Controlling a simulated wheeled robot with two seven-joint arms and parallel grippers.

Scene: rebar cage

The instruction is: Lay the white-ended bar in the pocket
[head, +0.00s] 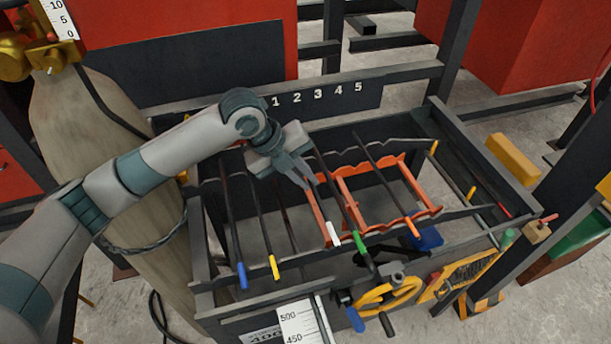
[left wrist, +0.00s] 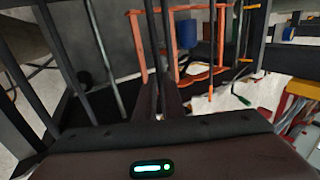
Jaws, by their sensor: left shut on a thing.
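The white-ended bar shows its white tip (head: 333,232) near the front notched rail, beside the left side of the orange frame (head: 383,165). My left gripper (head: 309,182) reaches over the cage from the left, its fingers close together and pointing down at the bar's line. It is shut on the bar, though its fingers hide the grip. In the left wrist view the fingers (left wrist: 166,100) stand close together below the orange frame (left wrist: 137,42); the white end cannot be made out. Which notch is the pocket I cannot tell. My right gripper is not in view.
A green-ended bar (head: 360,243) lies close right of the white tip. An orange-ended bar (head: 411,226) lies farther right. Blue-ended (head: 242,275) and yellow-ended (head: 274,267) bars lie left. A plate numbered 1 to 5 (head: 318,95) stands behind; a yellow handwheel (head: 388,298) is in front.

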